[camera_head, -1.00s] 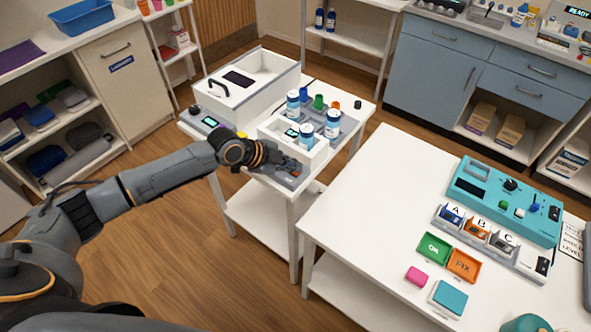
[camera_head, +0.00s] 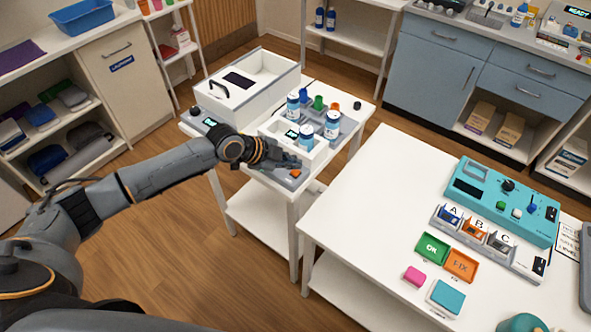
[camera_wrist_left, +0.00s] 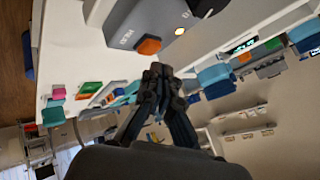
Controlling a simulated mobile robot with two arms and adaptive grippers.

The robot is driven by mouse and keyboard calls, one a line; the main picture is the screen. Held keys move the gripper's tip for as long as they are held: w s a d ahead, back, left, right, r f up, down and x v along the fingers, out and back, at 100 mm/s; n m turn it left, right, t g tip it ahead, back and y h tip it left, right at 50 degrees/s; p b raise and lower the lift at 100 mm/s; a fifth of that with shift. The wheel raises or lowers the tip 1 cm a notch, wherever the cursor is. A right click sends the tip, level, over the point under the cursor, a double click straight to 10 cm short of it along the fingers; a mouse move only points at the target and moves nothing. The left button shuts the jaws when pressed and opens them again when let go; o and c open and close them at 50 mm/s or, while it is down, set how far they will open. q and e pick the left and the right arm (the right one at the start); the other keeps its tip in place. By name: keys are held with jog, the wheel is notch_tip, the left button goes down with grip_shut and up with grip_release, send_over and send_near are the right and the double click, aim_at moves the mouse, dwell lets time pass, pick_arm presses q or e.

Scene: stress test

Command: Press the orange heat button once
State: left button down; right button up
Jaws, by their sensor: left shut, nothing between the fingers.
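The orange heat button (camera_head: 295,174) sits on the front of a grey device with a white bin, on the small white table; it shows uncovered. In the left wrist view the orange button (camera_wrist_left: 149,46) lies above and slightly left of my fingertips, beside partly readable lettering. A small yellow light (camera_wrist_left: 180,31) glows on the same grey housing (camera_wrist_left: 150,20). My left gripper (camera_head: 296,163) is shut and empty, just behind the button in the head view. In the wrist view its fingertips (camera_wrist_left: 160,72) are together, apart from the button in the picture. My right gripper is not in view.
A white box with a handle (camera_head: 245,95) stands behind. The larger white table (camera_head: 360,210) at right holds a teal device (camera_head: 505,200) and trays.

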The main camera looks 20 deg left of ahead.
aim_at(293, 173)
pick_arm(q)
jog(key=shift+r+p, duration=1.8)
jog(key=shift+r, duration=0.75)
jog(key=shift+f, duration=0.1)
